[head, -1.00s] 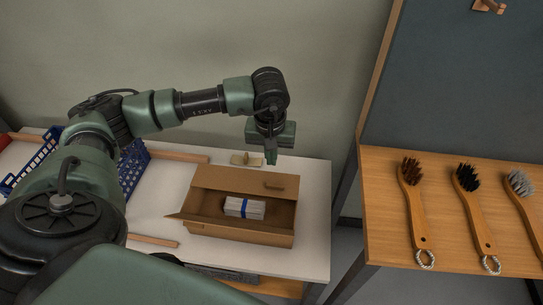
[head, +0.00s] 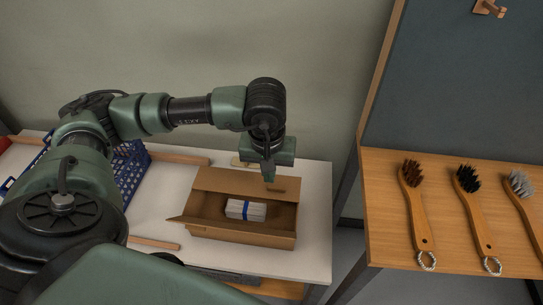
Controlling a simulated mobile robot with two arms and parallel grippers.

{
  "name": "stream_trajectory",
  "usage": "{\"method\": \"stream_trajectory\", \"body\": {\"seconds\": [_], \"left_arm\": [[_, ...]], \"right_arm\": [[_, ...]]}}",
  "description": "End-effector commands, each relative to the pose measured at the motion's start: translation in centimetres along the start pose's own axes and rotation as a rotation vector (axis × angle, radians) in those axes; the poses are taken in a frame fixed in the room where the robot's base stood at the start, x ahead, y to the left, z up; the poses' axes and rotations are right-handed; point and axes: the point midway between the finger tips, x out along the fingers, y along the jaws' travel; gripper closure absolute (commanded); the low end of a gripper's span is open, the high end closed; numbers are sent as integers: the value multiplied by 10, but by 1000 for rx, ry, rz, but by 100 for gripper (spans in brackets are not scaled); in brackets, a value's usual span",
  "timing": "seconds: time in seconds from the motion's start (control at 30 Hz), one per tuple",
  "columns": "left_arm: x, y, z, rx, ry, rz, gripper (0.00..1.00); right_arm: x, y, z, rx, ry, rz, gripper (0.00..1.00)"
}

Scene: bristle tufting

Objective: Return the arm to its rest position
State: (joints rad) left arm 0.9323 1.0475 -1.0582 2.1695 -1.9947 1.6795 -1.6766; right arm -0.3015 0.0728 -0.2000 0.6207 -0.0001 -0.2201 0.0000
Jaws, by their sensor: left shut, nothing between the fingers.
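My left gripper (head: 269,178) points down above the back edge of an open cardboard box (head: 243,244) on the white table. Its fingers are together with nothing between them. The arm reaches in from the left, bent at the elbow, with the wrist over the box's back flap. A pale block with a blue band (head: 246,210) lies inside the box, apart from the gripper. My right gripper is not in view.
A blue crate (head: 131,172) stands at the left of the white table (head: 316,215). A small beige item (head: 238,162) lies behind the box, partly hidden. At right, a wooden bench (head: 385,245) holds brushes with brown (head: 418,215), black (head: 474,210) and grey (head: 522,187) bristles.

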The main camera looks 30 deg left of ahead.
Motion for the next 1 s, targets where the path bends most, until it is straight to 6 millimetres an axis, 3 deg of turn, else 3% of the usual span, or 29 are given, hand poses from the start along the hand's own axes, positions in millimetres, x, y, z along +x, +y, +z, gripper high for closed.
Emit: {"method": "stream_trajectory", "body": {"seconds": [0.2,0.47,0.8,1.0], "left_arm": [[6,0,23,0,1,1,100],[3,0,26,-1,1,0,100],[-54,0,18,-1,1,0,100],[-75,0,15,-1,1,0,100]], "right_arm": [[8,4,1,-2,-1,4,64],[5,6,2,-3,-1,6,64],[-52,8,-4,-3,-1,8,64],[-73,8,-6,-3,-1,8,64]]}}
